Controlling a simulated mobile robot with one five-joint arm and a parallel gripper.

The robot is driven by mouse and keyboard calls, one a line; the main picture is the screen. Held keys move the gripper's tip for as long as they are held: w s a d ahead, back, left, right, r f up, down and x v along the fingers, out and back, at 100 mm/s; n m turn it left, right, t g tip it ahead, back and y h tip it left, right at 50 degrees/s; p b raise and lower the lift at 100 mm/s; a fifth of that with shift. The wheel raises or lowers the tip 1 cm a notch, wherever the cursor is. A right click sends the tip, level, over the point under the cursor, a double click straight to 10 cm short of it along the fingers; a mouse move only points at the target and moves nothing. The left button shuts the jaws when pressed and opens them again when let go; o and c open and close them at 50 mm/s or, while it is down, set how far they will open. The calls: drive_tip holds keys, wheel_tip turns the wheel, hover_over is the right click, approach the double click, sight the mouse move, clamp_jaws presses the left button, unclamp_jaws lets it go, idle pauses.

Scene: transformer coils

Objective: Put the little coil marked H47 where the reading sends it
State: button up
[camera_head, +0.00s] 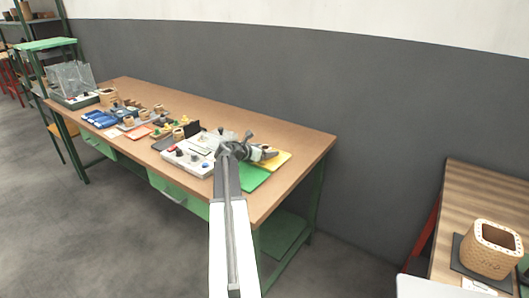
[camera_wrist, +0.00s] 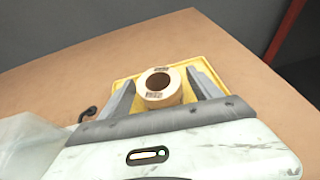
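A small cream coil (camera_wrist: 163,98) with a dark round hole stands in the yellow tray (camera_wrist: 194,64), which shows at the right end of the bench in the head view (camera_head: 284,163). It bears small dark print that I cannot read, so I cannot tell if it is H47. My gripper (camera_wrist: 162,84) is open, with one finger on each side of the coil and narrow gaps visible. In the head view my gripper (camera_head: 268,154) is over the yellow tray and the coil is hard to make out. No reading is legible.
A green mat (camera_head: 255,178) lies in front of the yellow tray. A white meter box with knobs (camera_head: 190,160) stands left of my arm. Blue trays (camera_head: 99,119) and several coils lie farther left.

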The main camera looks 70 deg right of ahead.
drive_tip(key=shift+r, duration=0.2)
drive_tip(key=p+v, duration=0.5)
drive_tip(key=v, duration=0.7)
drive_tip(key=shift+s, duration=0.1)
